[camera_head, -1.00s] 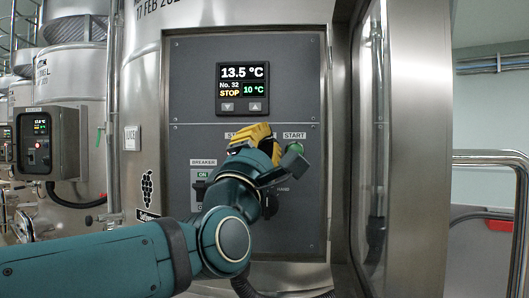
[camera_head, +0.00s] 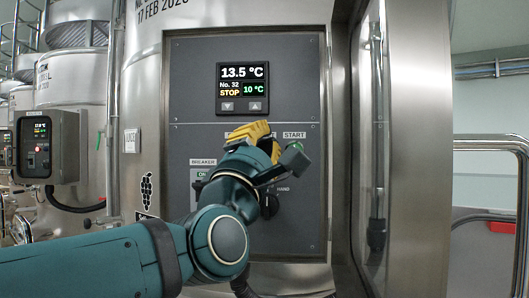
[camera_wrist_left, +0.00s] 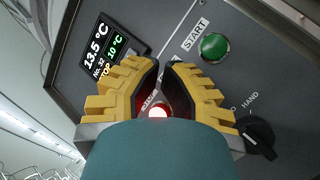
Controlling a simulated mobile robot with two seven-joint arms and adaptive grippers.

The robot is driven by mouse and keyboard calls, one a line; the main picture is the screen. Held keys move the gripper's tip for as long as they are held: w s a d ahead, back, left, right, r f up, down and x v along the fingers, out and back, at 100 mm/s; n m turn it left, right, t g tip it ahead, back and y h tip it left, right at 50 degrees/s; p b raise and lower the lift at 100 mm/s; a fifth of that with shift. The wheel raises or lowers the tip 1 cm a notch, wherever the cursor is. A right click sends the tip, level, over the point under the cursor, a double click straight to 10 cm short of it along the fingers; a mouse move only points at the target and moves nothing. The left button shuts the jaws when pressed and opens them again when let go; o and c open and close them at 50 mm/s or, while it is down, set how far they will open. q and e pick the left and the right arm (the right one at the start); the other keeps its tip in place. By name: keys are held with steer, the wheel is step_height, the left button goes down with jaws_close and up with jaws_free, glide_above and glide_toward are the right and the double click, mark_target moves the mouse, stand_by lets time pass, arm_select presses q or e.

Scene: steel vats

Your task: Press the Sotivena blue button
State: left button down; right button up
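My left gripper (camera_head: 262,130) has yellow ridged fingers and is in front of the grey control panel (camera_head: 290,85). In the left wrist view its fingertips (camera_wrist_left: 163,65) nearly meet, with nothing seen held. A lit red button (camera_wrist_left: 158,113) shows through the gap between the fingers. A green button (camera_wrist_left: 214,46) under the START label sits beside the right finger, apart from it. I see no blue button and no Sotivena name. My right gripper is not in view.
A display (camera_head: 243,88) reads 13.5 °C and STOP. A black rotary knob (camera_wrist_left: 259,138) marked HAND is near the gripper's right side. A BREAKER switch is partly behind my arm. An open steel door (camera_head: 400,150) stands at right. Another control box (camera_head: 50,145) is at left.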

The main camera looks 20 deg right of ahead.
arm_select(q)
steer(key=shift+s+a+b, duration=0.3)
steer(key=shift+s+b, duration=0.1)
steer(key=shift+s, duration=0.4)
steer(key=shift+s+a+b, duration=0.25)
steer(key=shift+s+b, duration=0.15)
steer(key=shift+s, duration=0.4)
steer(key=shift+s+a+b, duration=0.3)
steer(key=shift+s+b, duration=0.1)
steer(key=shift+s, duration=0.4)
